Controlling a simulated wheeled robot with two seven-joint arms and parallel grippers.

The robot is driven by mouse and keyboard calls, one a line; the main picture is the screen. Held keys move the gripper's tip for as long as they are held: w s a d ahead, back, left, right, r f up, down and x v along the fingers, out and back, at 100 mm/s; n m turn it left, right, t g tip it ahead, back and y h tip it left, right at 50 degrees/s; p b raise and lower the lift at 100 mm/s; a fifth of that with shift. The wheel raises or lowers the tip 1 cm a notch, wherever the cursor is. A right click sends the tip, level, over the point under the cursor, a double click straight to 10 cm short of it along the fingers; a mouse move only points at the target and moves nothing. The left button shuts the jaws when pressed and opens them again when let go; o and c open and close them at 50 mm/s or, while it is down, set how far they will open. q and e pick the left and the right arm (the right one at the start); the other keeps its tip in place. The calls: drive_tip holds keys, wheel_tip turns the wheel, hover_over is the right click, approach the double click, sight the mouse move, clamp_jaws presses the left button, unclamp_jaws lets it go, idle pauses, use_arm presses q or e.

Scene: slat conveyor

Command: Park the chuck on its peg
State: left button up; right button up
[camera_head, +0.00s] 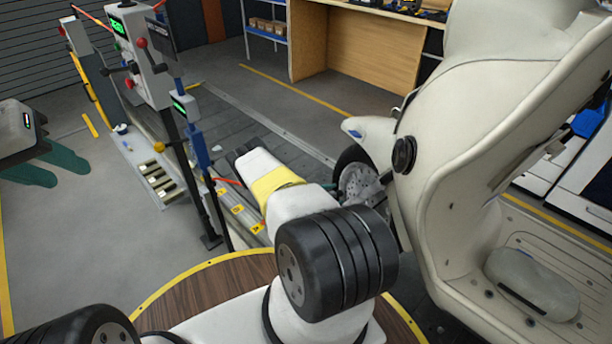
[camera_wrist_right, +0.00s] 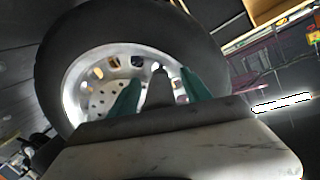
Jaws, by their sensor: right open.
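I cannot clearly make out the chuck or its peg. In the right wrist view a dark grey tapered piece (camera_wrist_right: 158,90) stands between the two teal fingers of my right gripper (camera_wrist_right: 160,92), in front of a silver wheel (camera_wrist_right: 90,75); whether it is the chuck or part of the scooter, I cannot tell. The fingers are apart. In the head view my right arm mostly hides this gripper near the scooter's front wheel (camera_head: 352,170). My left gripper (camera_head: 66,176) hangs over the floor at the left, its teal fingers apart and empty.
A cream scooter (camera_head: 470,130) fills the right side. Posts with a control box (camera_head: 138,55) and a small green display (camera_head: 184,107) stand left of the slat conveyor (camera_head: 230,125). A red hose shows behind the posts. Floor at the left is clear.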

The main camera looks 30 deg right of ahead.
drive_tip(key=shift+c, duration=0.5)
clamp_jaws()
drive_tip(key=shift+a, duration=0.1)
drive_tip(key=shift+w+a+r, duration=0.1)
drive_tip(key=shift+a+r, duration=0.05)
drive_tip(key=shift+a, duration=0.8)
drive_tip(key=shift+s+a+r, duration=0.1)
drive_tip(key=shift+a+r, duration=0.1)
drive_tip(key=shift+a, duration=0.75)
drive_tip(key=shift+w+a+r, duration=0.1)
drive_tip(key=shift+a+r, duration=0.05)
drive_tip(key=shift+a, duration=0.8)
